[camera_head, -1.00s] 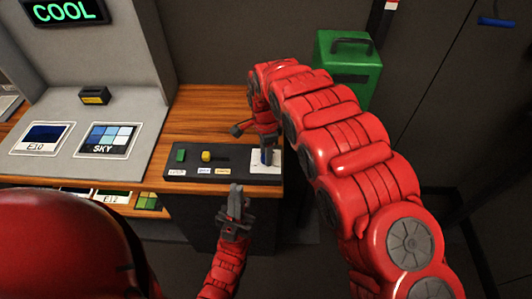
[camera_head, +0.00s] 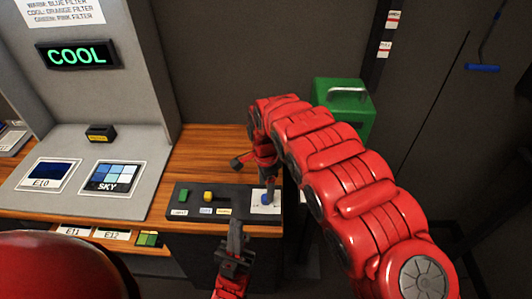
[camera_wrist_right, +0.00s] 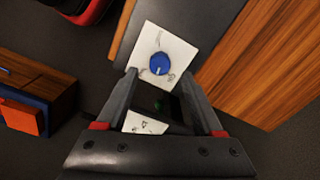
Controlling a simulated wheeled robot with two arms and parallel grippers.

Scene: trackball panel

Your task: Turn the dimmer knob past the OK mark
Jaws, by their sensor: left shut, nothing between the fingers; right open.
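The dimmer knob is a round blue knob (camera_wrist_right: 160,62) with a small pale pointer line, on a white plate (camera_wrist_right: 183,46) with small dark marks too small to read. In the head view the plate (camera_head: 276,208) sits at the right end of the dark control panel (camera_head: 222,211), with the blue knob (camera_head: 266,199) partly hidden by my right gripper. My right gripper (camera_wrist_right: 159,76) is open, pointing down over the plate, its fingertips either side of the knob in the wrist view; contact cannot be told. My left gripper (camera_head: 236,226) is shut and empty at the panel's front edge.
The panel also has a green control (camera_head: 184,196) and a yellow control (camera_head: 208,196). A green box with a handle (camera_head: 342,112) stands behind my right arm. A lit COOL sign (camera_head: 77,56) and a SKY card (camera_head: 110,175) are at left. Bare wooden counter (camera_head: 200,152) lies behind the panel.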

